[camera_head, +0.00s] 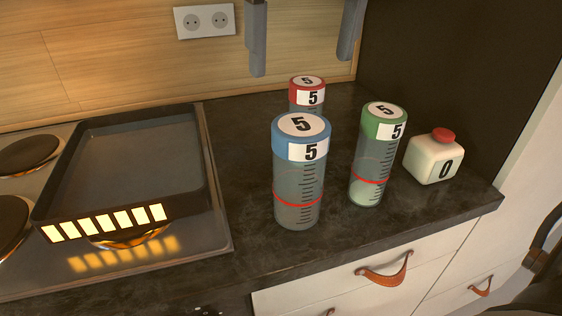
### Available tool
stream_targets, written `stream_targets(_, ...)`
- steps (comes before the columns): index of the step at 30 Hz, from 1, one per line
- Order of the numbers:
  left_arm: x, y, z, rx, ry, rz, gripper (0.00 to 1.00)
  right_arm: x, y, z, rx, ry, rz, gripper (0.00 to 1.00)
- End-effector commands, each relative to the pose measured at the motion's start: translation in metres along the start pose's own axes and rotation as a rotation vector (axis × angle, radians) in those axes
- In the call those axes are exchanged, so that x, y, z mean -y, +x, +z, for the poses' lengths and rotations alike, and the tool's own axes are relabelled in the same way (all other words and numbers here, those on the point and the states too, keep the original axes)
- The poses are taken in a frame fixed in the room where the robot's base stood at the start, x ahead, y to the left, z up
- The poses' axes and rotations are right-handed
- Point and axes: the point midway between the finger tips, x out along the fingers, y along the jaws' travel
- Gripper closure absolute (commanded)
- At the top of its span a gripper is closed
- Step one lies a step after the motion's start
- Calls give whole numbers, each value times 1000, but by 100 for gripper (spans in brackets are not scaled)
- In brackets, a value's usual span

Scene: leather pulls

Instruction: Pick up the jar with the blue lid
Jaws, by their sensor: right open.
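The jar with the blue lid (298,180) stands upright on the dark counter, front middle. It is a clear cylinder with a red ring, scale marks and a 5 on its lid. My right gripper (301,66) shows only as two grey fingers reaching down from the top edge, wide apart with nothing between them. In the picture the fingers are above the blue-lidded jar and apart from it. My left gripper is not in view.
A red-lidded jar (306,92) stands partly hidden behind the blue one. A green-lidded jar (370,165) stands to its right, then a white block with a red knob (433,160). A dark pan (130,165) sits on the stove at left. Drawers with leather pulls (385,272) are below.

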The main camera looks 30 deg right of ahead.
Motion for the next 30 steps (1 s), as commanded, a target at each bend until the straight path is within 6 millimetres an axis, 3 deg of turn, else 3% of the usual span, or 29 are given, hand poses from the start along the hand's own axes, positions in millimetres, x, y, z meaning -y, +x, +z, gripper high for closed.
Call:
stream_targets(10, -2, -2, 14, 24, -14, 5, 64, 0, 74, -1, -5, -2, 2, 6)
stream_targets(20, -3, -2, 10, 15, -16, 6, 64, 1, 102, -2, -4, -1, 1, 6)
stream_targets(30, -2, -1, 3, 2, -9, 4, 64, 2, 145, -3, -3, -1, 3, 6)
